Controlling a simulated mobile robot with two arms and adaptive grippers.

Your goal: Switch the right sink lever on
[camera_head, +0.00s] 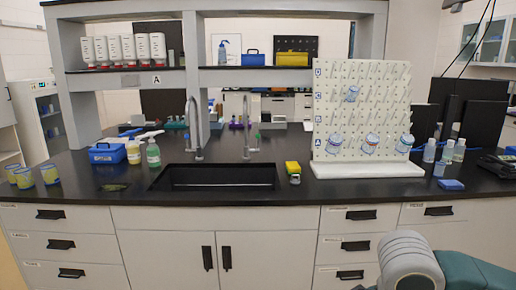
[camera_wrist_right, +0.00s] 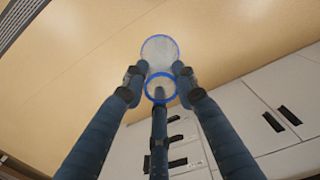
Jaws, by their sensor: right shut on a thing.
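Two grey gooseneck taps stand behind the black sink (camera_head: 213,178) in the head view: the left tap (camera_head: 194,130) and the right tap (camera_head: 246,125). The right sink lever is too small to make out clearly, so its position cannot be told. My right gripper (camera_wrist_right: 159,76) shows only in the right wrist view, shut on a clear container with blue rims (camera_wrist_right: 160,48). The taps are not in that wrist view. My left gripper is in neither view.
A shelf overhangs behind the taps.

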